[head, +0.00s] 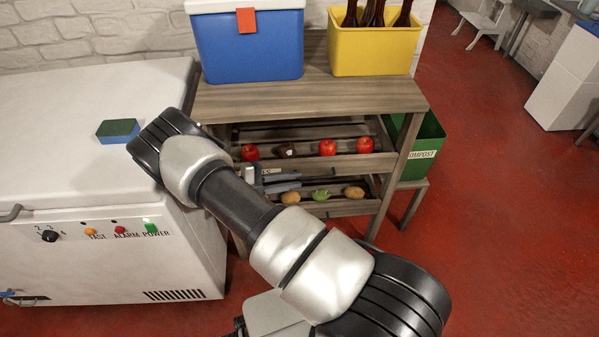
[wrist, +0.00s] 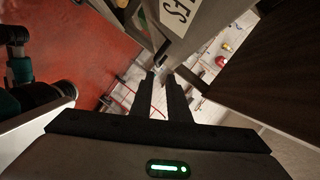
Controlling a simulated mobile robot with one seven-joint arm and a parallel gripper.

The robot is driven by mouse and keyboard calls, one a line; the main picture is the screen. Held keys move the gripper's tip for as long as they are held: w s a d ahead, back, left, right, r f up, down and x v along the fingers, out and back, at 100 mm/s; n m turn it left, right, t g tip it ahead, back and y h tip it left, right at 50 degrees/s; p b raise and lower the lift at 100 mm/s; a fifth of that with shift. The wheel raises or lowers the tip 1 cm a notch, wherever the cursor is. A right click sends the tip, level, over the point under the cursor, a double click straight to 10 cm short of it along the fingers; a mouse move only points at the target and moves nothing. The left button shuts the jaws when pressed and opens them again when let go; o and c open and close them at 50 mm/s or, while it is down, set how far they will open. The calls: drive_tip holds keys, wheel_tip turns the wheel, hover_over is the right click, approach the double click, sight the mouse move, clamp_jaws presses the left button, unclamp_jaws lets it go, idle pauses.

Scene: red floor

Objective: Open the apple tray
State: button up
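The apple tray (head: 310,161) is the upper slatted tray of a wooden shelf unit. It holds red apples (head: 327,147) and a dark round item (head: 286,150). Its front bears a white label, partly hidden behind my gripper. My gripper (head: 297,181) is low at the tray front, partly covered by my arm. In the wrist view, the two dark fingers (wrist: 161,76) stand a little apart, their tips close to the lower end of a grey board with a lettered label (wrist: 178,16). I cannot tell whether the tips touch it.
A lower tray (head: 345,207) holds potatoes and a green item. A white freezer (head: 100,265) with a sponge (head: 118,131) stands close on the left. A green compost bin (head: 425,150) is on the right. Blue (head: 250,50) and yellow (head: 372,52) crates stand on top.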

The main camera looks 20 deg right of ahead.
sight(309, 178)
drive_tip(key=shift+w+d+f+n+t, duration=0.15)
drive_tip(key=shift+w+f+n+t, duration=0.2)
drive_tip(key=shift+f+n, duration=0.35)
drive_tip(key=x, duration=0.7)
drive_tip(key=shift+s+d+b, duration=0.1)
drive_tip(key=shift+b, duration=0.3)
clamp_jaws()
drive_tip(key=shift+r, duration=0.1)
idle(0.4)
